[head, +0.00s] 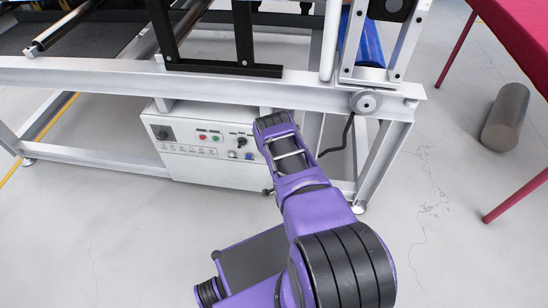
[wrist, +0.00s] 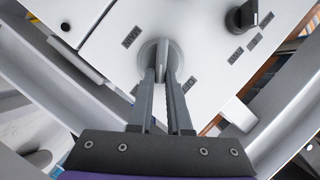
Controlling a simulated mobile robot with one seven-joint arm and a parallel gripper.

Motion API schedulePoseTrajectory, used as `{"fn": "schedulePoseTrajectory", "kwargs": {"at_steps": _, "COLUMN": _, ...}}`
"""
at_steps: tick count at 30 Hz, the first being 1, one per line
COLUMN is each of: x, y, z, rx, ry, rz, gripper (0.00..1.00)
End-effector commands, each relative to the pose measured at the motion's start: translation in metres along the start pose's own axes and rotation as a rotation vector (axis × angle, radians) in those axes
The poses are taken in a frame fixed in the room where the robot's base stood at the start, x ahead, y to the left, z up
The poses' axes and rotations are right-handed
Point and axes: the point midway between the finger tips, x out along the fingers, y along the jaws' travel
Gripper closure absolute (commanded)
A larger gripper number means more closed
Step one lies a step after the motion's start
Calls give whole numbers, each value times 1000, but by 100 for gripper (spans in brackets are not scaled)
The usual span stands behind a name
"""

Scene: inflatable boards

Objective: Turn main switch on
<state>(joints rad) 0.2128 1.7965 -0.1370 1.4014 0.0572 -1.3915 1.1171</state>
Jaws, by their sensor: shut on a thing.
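The white control box (head: 205,150) sits low under the machine frame, with its front panel facing me. In the wrist view, my gripper (wrist: 161,78) is shut on the main switch (wrist: 154,50), a grey handle on a round grey base on the white panel (wrist: 195,50). The fingers lie on either side of the handle. In the head view, my purple arm reaches the right end of the box and hides the switch and the fingertips.
The panel also carries a black rotary knob (wrist: 246,14), a red button (head: 202,137) and a green button (head: 215,138). A pale frame beam (head: 200,86) runs just above the box. A grey cylinder (head: 506,117) lies on the floor at right. The floor in front is clear.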

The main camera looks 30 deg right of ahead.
Motion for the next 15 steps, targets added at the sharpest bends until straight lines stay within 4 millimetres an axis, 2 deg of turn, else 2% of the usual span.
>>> {"fn": "schedulePoseTrajectory", "kwargs": {"at_steps": 15, "x": 2, "y": 12, "z": 1, "rx": 415, "ry": 5, "rz": -174, "gripper": 100}}
